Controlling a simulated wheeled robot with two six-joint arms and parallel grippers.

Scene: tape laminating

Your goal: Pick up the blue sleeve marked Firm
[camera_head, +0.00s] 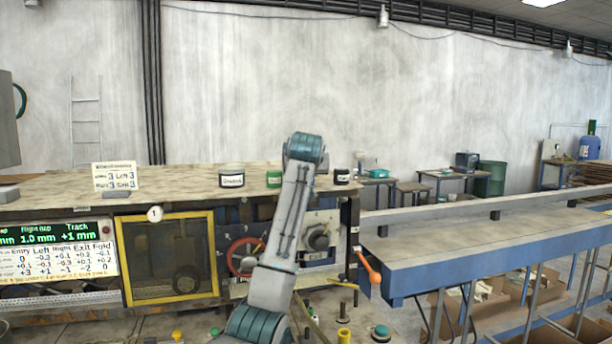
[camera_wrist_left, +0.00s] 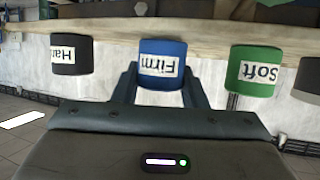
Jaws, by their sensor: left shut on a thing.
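The blue sleeve marked Firm (camera_wrist_left: 162,86) shows upside down in the left wrist view, in the row between the black sleeve marked Hard (camera_wrist_left: 71,54) and the green sleeve marked Soft (camera_wrist_left: 254,71). My left gripper (camera_wrist_left: 160,69) is shut on the blue sleeve, one finger on each side. The sleeve sits level with its neighbours; I cannot tell whether it is clear of the shelf. In the head view my left arm hides the blue sleeve and the gripper. The green sleeve (camera_head: 274,179) and a black one (camera_head: 342,176) show on either side of the arm. My right gripper is not in view.
Another dark sleeve (camera_head: 232,179) stands left of the green one on the long shelf top (camera_head: 180,182). A small sign (camera_head: 114,176) stands further left. Below are a yellow-framed window (camera_head: 168,258) and a red handwheel (camera_head: 246,256). A blue-edged bench (camera_head: 480,250) extends right.

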